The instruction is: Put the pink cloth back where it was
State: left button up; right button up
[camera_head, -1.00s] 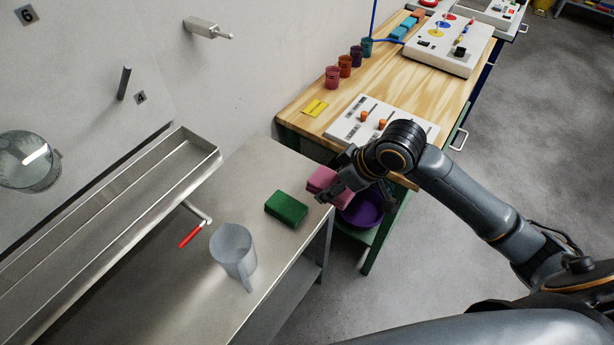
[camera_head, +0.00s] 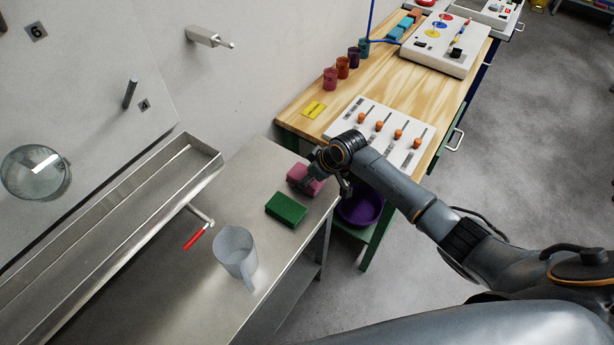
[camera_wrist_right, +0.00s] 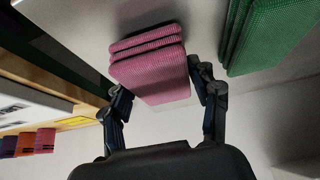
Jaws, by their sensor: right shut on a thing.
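The pink cloth (camera_head: 304,178) is a folded stack at the far end of the steel table, just behind the green cloth (camera_head: 286,208). My right gripper (camera_head: 325,183) is shut on the pink cloth, with a finger on each side of it in the right wrist view (camera_wrist_right: 160,92). The pink cloth (camera_wrist_right: 150,65) is at or just above the steel surface; I cannot tell whether it touches. The green cloth (camera_wrist_right: 268,35) lies flat beside it, apart from it. My left gripper is not in view.
A grey jug (camera_head: 234,252) stands on the steel table (camera_head: 205,262). A steel trough (camera_head: 120,225) and a red-handled lever (camera_head: 195,236) are to the left. A purple bowl (camera_head: 362,208) sits low beside the table. The wooden table (camera_head: 345,80) holds a slider panel (camera_head: 372,125) and several cups.

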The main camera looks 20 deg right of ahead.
jog(key=shift+f, duration=0.35)
jog(key=shift+f, duration=0.2)
jog(key=o, duration=1)
jog(key=shift+r, duration=0.1)
jog(key=shift+d+r, duration=0.1)
jog(key=shift+r, duration=0.15)
jog(key=b+v, duration=0.1)
jog(key=v, duration=1)
jog(key=shift+s+d+r, duration=0.15)
jog(key=shift+r, duration=0.15)
